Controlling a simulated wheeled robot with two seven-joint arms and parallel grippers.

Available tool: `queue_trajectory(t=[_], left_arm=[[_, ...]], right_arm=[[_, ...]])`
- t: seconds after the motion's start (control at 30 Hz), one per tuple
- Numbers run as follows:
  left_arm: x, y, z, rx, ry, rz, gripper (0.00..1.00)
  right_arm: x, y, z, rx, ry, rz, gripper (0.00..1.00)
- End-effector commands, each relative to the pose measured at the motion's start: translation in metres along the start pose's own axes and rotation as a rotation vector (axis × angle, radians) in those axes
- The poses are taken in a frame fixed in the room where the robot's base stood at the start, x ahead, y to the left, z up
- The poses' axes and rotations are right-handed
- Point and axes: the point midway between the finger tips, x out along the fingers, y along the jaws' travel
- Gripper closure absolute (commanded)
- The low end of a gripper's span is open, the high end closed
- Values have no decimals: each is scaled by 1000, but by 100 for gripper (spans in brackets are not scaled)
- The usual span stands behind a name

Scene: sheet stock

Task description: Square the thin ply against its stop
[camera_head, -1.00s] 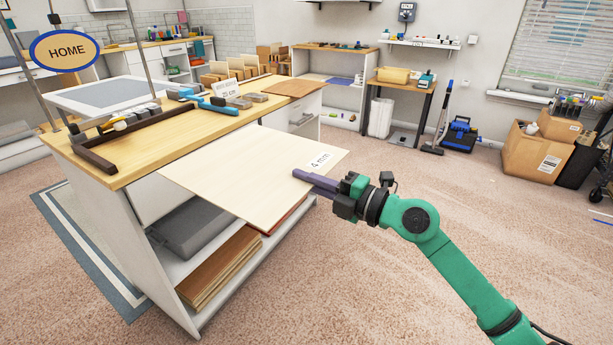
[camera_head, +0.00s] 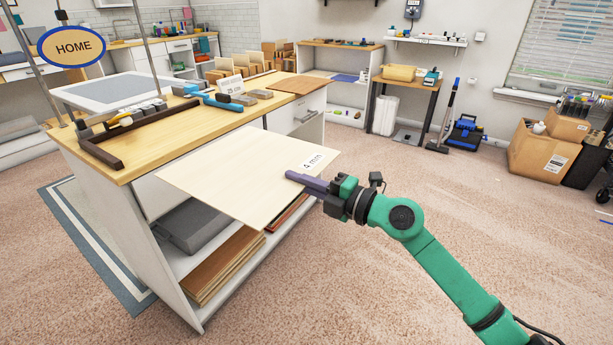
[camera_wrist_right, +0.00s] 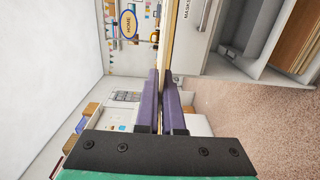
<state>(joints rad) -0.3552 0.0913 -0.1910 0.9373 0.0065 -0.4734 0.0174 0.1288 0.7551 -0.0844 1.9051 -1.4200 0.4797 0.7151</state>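The thin ply (camera_head: 235,180) is a pale square sheet with a "4 mm" label near its right corner. It is held out level in front of the workbench, apart from the stop. My right gripper (camera_head: 305,181) has its purple fingers closed on the sheet's right edge. In the right wrist view the ply (camera_wrist_right: 169,50) shows edge-on between the two fingers (camera_wrist_right: 165,100). The dark brown L-shaped stop (camera_head: 100,154) lies on the left part of the bench top (camera_head: 190,132). My left gripper is not in view.
Sanding blocks and a blue tool (camera_head: 222,103) lie on the bench behind the stop, with a brown sheet (camera_head: 298,85) at the far right. Shelves under the bench hold brown boards (camera_head: 222,265) and a grey case (camera_head: 195,225).

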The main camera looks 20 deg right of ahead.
Motion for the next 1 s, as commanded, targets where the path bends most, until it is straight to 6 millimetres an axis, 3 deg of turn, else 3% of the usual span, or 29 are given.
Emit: queue_trajectory(t=[1.0], left_arm=[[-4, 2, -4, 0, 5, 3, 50]], right_arm=[[6, -4, 0, 2, -1, 3, 100]])
